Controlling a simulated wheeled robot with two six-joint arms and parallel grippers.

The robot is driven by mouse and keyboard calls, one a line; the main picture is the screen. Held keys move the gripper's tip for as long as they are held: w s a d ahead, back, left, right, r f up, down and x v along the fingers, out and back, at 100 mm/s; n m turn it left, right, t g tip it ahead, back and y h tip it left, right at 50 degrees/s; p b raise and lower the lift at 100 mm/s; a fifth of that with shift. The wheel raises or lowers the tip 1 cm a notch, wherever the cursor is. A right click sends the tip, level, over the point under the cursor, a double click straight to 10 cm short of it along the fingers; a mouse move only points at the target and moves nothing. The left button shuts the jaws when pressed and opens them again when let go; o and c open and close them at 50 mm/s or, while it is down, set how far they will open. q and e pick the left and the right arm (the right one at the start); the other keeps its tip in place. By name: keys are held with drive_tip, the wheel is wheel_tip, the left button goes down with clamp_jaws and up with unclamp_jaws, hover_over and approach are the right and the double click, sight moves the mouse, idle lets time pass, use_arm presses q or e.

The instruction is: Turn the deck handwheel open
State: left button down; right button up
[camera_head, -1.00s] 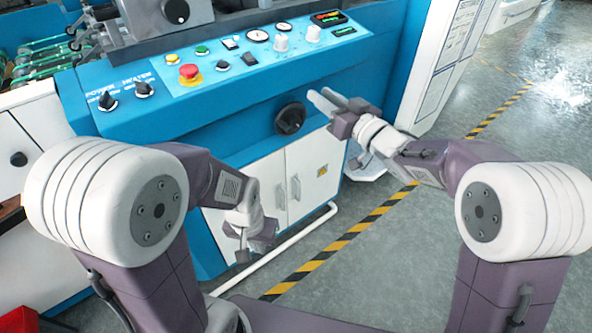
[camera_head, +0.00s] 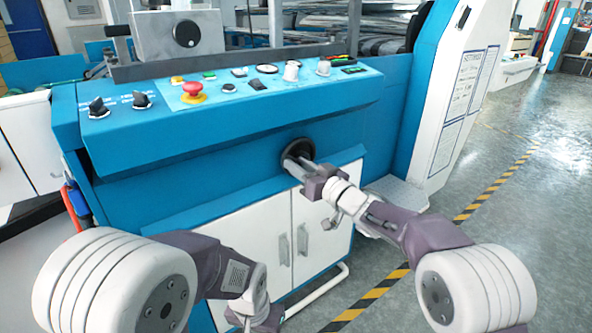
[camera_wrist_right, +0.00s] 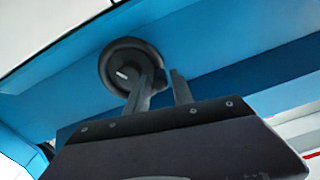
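The black round handwheel (camera_head: 297,149) sits on the blue front of the machine, below the control panel. It also shows in the right wrist view (camera_wrist_right: 130,66), with a small pale mark on its face. My right gripper (camera_head: 295,164) reaches to its lower edge. My left gripper (camera_head: 262,320) hangs low, partly cut off, away from the wheel.
The control panel (camera_head: 262,80) with a red stop button (camera_head: 193,91) juts out above the wheel. White cabinet doors (camera_head: 320,235) with handles are below. A white side guard (camera_head: 466,95) stands to the right. Floor with yellow-black tape (camera_head: 490,195) is open at right.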

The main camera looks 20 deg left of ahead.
drive_tip(key=shift+w+a, duration=0.4)
drive_tip(key=shift+a, duration=0.1)
drive_tip(key=shift+c, duration=0.3)
clamp_jaws()
